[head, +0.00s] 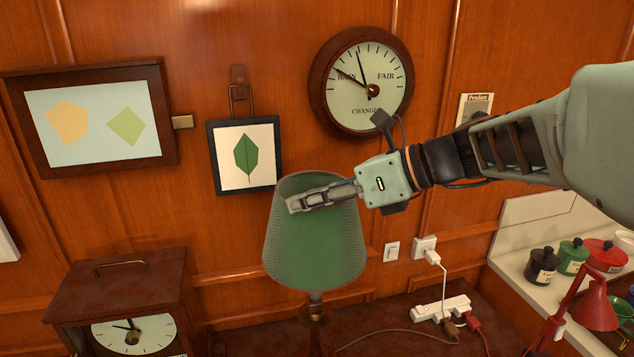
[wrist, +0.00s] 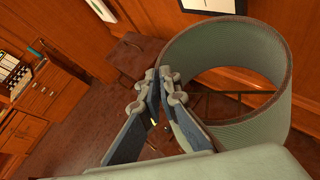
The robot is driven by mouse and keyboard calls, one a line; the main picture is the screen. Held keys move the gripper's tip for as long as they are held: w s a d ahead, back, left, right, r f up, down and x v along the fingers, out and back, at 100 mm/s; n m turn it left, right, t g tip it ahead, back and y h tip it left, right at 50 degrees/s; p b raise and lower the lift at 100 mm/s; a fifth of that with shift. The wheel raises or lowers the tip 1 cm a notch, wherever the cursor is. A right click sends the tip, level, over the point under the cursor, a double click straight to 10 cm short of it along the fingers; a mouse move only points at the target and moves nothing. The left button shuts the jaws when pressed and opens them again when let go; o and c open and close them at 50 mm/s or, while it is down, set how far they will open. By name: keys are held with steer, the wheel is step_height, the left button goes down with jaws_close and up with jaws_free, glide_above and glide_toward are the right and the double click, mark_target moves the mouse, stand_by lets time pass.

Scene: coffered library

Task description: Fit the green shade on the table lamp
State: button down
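The green shade (head: 315,245), an open tapered cylinder with a dark rim, hangs upright in front of the wood wall. In the wrist view the shade (wrist: 262,62) fills the right side, and I look down through its open top. My gripper (head: 300,203) reaches from the right across its upper part. In the wrist view the fingers (wrist: 162,84) are closed together at the shade's near rim, apparently pinching its wall. A short piece of the lamp's stem (head: 316,308) shows below the shade; the rest is hidden. Whether the shade rests on the lamp cannot be told.
A wooden clock case (head: 125,285) stands left of the shade. A white power strip (head: 441,308) with plugs lies to the right on the dark tabletop. A red lamp (head: 594,305) and several jars (head: 543,266) are further right. Framed pictures and a round dial (head: 362,85) hang behind.

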mark_target(305, 231)
steer(key=shift+f+b, duration=1.7)
steer(key=shift+f, duration=1.2)
steer(key=shift+p, duration=0.9)
